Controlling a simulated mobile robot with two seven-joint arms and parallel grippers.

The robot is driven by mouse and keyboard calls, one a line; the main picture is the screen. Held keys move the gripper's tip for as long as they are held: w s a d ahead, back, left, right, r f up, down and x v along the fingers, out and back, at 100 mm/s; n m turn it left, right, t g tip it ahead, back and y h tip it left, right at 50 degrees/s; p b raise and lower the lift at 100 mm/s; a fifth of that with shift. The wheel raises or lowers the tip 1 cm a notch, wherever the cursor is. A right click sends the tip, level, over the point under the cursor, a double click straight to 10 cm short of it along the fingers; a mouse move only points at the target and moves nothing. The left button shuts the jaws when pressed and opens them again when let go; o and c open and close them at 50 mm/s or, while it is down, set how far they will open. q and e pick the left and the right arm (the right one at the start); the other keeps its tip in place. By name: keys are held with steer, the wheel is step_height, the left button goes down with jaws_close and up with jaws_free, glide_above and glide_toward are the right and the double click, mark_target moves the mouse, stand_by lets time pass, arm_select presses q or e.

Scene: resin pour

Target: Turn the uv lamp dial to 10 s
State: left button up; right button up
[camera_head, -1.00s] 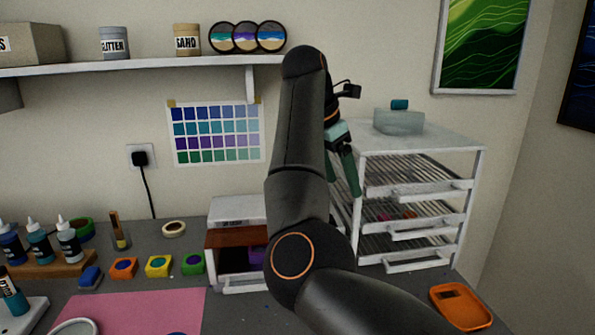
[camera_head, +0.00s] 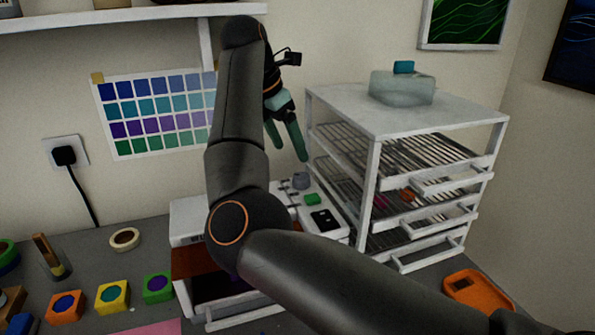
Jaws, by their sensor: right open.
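The uv lamp (camera_head: 188,224) is a white box with a dark red-brown front on the bench, partly hidden behind my right arm. A white control panel (camera_head: 338,233) shows to the right of the arm, with a green button (camera_head: 312,199) and a small black display (camera_head: 325,220). The grey round dial (camera_head: 301,180) sits at the panel's far end; its setting is too small to read. My right gripper (camera_head: 288,148) points down, open and empty, above the dial and apart from it. My left gripper is not in view.
A white drying rack (camera_head: 375,190) with wire shelves stands close to the right of the panel, with a translucent box (camera_head: 402,88) on top. An orange tray (camera_head: 477,289) lies at the right. Small colour pots (camera_head: 112,296) and a tape roll (camera_head: 125,239) stand at the left.

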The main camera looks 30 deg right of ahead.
mark_target(301, 176)
steer(key=x, duration=0.8)
steer(key=shift+w+d+f, duration=0.1)
steer(key=shift+f, duration=0.25)
jaws_close()
